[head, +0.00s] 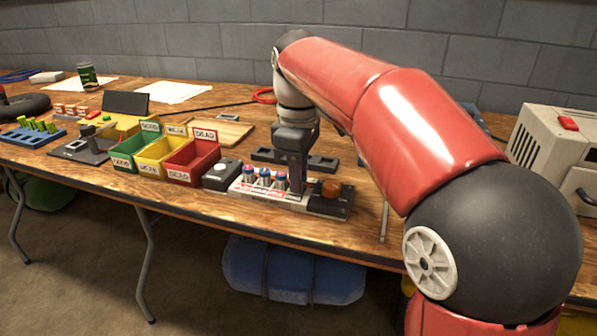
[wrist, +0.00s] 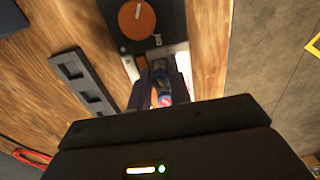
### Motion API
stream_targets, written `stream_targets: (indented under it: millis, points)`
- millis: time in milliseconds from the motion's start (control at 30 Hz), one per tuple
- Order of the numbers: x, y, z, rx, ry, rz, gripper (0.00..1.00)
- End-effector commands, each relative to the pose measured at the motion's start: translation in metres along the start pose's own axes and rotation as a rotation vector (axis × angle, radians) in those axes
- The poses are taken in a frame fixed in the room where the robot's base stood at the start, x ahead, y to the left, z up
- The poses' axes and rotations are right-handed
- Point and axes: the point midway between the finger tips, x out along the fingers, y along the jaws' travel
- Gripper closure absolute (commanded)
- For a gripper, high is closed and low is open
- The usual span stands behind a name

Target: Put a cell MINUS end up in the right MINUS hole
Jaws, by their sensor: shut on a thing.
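The white charger (head: 240,187) stands near the table's front edge, with red and dark lettering along its front. Several cells with blue and silver tops, one of them the middle cell (head: 264,177), stand in its left part. My gripper (head: 298,188) points down over the charger's right end, beside the black box with the orange knob.
An orange knob (head: 331,188) sits on the black box at the charger's right. A dark slotted tray (head: 322,163) lies behind. Green, yellow and red bins (head: 190,163) and a grey box with a white button (head: 221,176) stand left.

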Motion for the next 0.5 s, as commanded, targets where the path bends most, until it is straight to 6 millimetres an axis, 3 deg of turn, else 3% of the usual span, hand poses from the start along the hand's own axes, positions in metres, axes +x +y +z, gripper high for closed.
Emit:
stream_targets:
  millis: [233, 267, 433, 500]
  points:
    - [0.0014, 0.0001, 0.0002, 0.0, 0.001, 0.001, 1.0]
    - [0.0014, 0.0001, 0.0002, 0.0, 0.0, 0.001, 0.78]
    - [0.0015, 0.0001, 0.0001, 0.0, 0.0, 0.001, 0.56]
    - [0.0015, 0.0002, 0.0001, 0.0, 0.0, 0.001, 0.55]
